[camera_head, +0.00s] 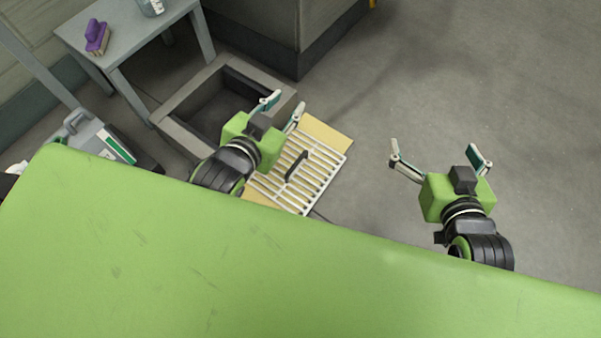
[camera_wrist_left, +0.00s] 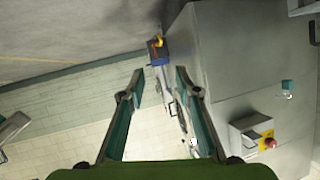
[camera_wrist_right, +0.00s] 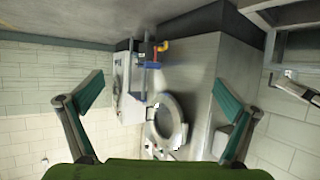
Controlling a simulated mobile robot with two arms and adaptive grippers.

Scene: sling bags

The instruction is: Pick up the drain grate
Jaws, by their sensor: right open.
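The drain grate (camera_head: 314,178) is a cream slatted panel with a dark handle (camera_head: 297,166) in its middle. It lies on a tan board (camera_head: 325,136) on the floor in the head view. My left gripper (camera_head: 283,108) is over the grate's upper left side, covering part of it, with its fingers apart and nothing between them. In the left wrist view its fingers (camera_wrist_left: 158,80) are also apart and empty. My right gripper (camera_head: 436,155) is open and empty over bare floor to the right of the grate. Its fingers (camera_wrist_right: 165,95) are wide apart in the right wrist view. Neither wrist view shows the grate.
A square floor pit with a grey frame (camera_head: 178,133) lies left of the grate. A small grey table (camera_head: 128,42) with a purple brush (camera_head: 97,37) stands beyond it. A grey and green machine (camera_head: 100,138) is at left. Floor at right is clear.

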